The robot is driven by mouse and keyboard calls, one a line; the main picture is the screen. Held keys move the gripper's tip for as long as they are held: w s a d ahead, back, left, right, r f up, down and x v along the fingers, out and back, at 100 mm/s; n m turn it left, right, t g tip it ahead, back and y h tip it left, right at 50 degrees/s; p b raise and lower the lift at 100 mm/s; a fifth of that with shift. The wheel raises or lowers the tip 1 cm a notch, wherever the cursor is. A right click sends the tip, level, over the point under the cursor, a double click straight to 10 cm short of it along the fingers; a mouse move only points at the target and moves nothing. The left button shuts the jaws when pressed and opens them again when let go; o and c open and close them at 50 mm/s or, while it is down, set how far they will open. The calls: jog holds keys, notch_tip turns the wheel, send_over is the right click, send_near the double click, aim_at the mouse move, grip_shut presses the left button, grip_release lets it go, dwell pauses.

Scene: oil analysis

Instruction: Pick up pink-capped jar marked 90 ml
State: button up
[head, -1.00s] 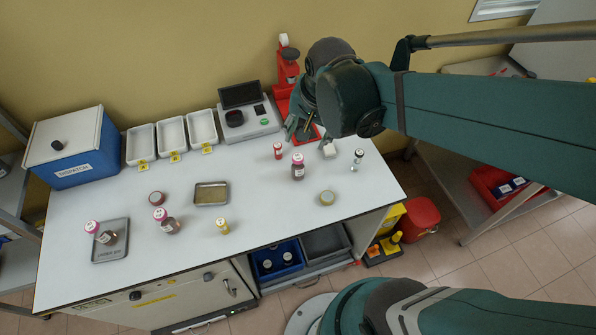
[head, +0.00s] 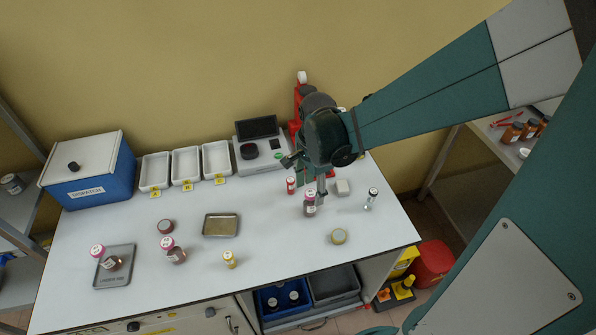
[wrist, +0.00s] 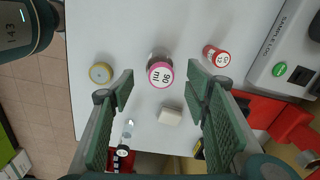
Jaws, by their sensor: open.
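The pink-capped jar marked 90 ml (head: 310,208) stands upright on the white table at the back right. In the wrist view its label "90 ml" reads clearly on the cap of the jar (wrist: 160,74). My gripper (head: 316,186) is close behind and above it in the head view. In the wrist view my gripper (wrist: 157,88) is open and empty, with the jar showing between and just beyond the fingertips.
A small red-capped vial (head: 291,187) and a white block (head: 342,188) are near the jar. A grey instrument (head: 270,163) and red stand are behind. The table's front middle is mostly clear.

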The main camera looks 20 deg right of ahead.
aim_at(311, 193)
jog(key=shift+w+f+m, duration=0.1)
jog(key=shift+f+m, duration=0.2)
jog(key=shift+f, duration=0.35)
jog(key=shift+f, duration=0.1)
jog(key=shift+f, duration=1.2)
jog(key=shift+f, duration=0.15)
jog(key=shift+a+f+b, duration=0.1)
jog(key=shift+f+b, duration=0.5)
jog(key=shift+f, duration=1.85)
jog(key=c, duration=1)
